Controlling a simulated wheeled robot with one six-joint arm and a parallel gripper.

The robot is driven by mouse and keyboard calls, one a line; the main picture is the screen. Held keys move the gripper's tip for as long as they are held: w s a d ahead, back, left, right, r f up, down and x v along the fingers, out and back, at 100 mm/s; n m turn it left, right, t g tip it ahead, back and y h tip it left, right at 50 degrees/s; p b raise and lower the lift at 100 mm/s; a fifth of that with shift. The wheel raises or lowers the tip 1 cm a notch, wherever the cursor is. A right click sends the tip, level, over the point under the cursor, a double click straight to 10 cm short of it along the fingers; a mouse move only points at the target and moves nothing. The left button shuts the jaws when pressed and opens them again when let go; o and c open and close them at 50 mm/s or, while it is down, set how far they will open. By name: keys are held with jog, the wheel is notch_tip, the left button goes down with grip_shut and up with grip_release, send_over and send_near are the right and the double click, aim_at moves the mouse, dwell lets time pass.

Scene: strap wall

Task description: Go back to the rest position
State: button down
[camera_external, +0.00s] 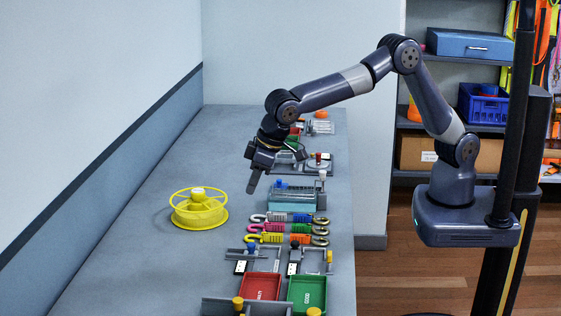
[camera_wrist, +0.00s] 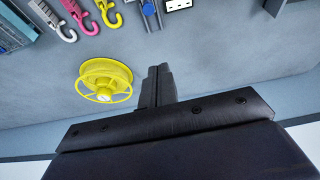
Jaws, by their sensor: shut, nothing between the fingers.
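My gripper (camera_external: 252,184) hangs from my outstretched arm above the grey bench (camera_external: 125,240), in the external view. Its fingers point down and are shut with nothing between them. In the wrist view the closed fingers of my gripper (camera_wrist: 159,72) show at the middle. A yellow spool (camera_external: 199,209) sits on the bench to the left of and below the gripper in the external view. The spool also shows in the wrist view (camera_wrist: 104,80), left of the fingers and apart from them.
Several coloured hook straps (camera_external: 290,228) lie on the bench in front of a teal tray (camera_external: 292,199). A red tray (camera_external: 262,287) and a green tray (camera_external: 307,292) stand at the near end. Shelves with a blue bin (camera_external: 484,104) stand at right. The bench's left side is mostly clear.

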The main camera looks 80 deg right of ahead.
jog(key=s+r+p, duration=0.2)
jog(key=s+r, duration=0.2)
jog(key=shift+s+d+m, duration=0.25)
jog(key=shift+s+m, duration=0.05)
jog(key=shift+s, duration=0.1)
